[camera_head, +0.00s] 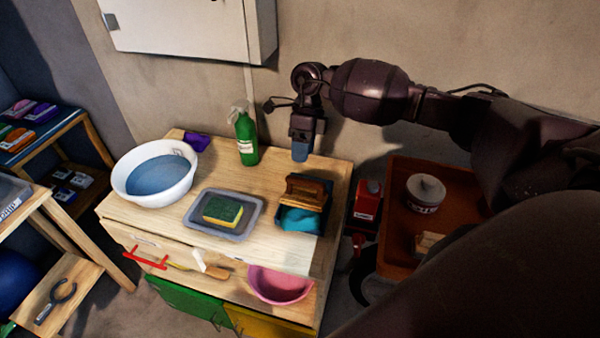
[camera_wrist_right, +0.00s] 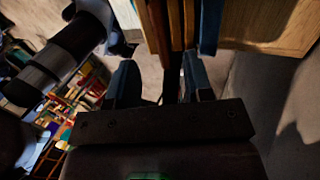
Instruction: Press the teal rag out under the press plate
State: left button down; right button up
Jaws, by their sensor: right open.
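The teal rag (camera_head: 298,220) lies bunched at the right end of the wooden bench, at the front of a dark press tray (camera_head: 327,213). The brown wooden press plate (camera_head: 306,188) with its raised handle is just behind the rag and partly over it; how much rag lies beneath is hidden. My right gripper (camera_head: 301,150) points down behind the plate, apart from it in the picture. Its two fingers are spread in the right wrist view (camera_wrist_right: 160,85), with nothing clearly between them. Brown wooden parts show just beyond them. My left gripper is not in view.
On the bench are a white basin (camera_head: 126,177) of water, a grey tray (camera_head: 241,228) with a sponge (camera_head: 222,210) and a green bottle (camera_head: 246,140). A pink bowl (camera_head: 280,287) is at the front. A red container (camera_head: 366,200) and brown tray (camera_head: 396,268) are right.

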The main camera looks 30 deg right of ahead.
aim_at(300, 178)
jog(key=x, duration=0.7)
jog(key=shift+w, duration=0.1)
grip_shut()
